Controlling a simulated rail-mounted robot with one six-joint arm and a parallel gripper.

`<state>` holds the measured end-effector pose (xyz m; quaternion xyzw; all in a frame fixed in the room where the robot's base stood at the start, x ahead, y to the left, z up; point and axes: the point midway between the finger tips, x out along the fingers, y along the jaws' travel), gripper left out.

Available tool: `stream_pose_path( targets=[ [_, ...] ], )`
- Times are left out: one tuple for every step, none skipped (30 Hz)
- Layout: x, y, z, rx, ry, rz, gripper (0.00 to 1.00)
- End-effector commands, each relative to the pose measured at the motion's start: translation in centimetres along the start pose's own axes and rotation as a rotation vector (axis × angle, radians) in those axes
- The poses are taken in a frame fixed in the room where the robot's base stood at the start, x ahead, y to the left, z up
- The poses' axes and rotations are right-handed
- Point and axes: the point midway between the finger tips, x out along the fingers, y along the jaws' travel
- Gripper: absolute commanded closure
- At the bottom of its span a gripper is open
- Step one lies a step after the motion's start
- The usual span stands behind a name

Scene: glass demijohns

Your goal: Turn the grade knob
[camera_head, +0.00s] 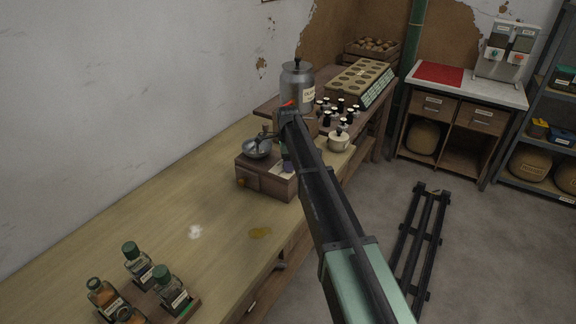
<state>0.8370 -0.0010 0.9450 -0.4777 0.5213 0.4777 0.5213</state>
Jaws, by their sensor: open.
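A wooden mill-like box (262,182) with a metal bowl (257,149) on top stands on the long bench. A small orange knob (242,182) shows low on its left side; I cannot tell whether this is the grade knob. My arm reaches in from the lower right, and its end hangs over the right part of the box. My gripper (284,150) is open, small and dark beside the bowl. Its fingertips are hard to make out, and I cannot tell whether they touch anything. My arm hides part of the box's right side.
A metal canister (297,88), dark bottles (327,117) and a cream pot (339,140) stand close behind. Green-capped jars (138,262) stand at the front left.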

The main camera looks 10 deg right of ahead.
Motion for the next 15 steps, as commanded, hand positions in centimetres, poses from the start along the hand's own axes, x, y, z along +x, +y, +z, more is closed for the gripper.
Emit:
stream_pose_path(
  targets=[
    [-0.08,0.0,0.0,0.0,0.0,0.0,0.35],
    [-0.09,0.0,0.0,0.0,0.0,0.0,0.38],
    [-0.09,0.0,0.0,0.0,0.0,0.0,0.44],
    [-0.09,0.0,0.0,0.0,0.0,0.0,0.49],
    [-0.09,0.0,0.0,0.0,0.0,0.0,0.53],
    [-0.09,0.0,0.0,0.0,0.0,0.0,0.59],
    [-0.09,0.01,0.0,0.0,0.0,0.0,0.64],
    [-0.09,0.0,0.0,0.0,0.0,0.0,0.69],
    [-0.08,0.0,0.0,0.0,0.0,0.0,0.75],
    [-0.08,0.0,0.0,0.0,0.0,0.0,0.79],
    [-0.08,0.0,0.0,0.0,0.0,0.0,0.84],
    [-0.08,0.0,0.0,0.0,0.0,0.0,0.84],
    [-0.08,0.0,0.0,-0.001,0.0,0.0,0.84],
    [-0.08,0.0,0.0,-0.002,0.0,0.0,0.84],
    [-0.08,0.0,0.0,-0.004,0.0,0.0,0.84]
  ],
)
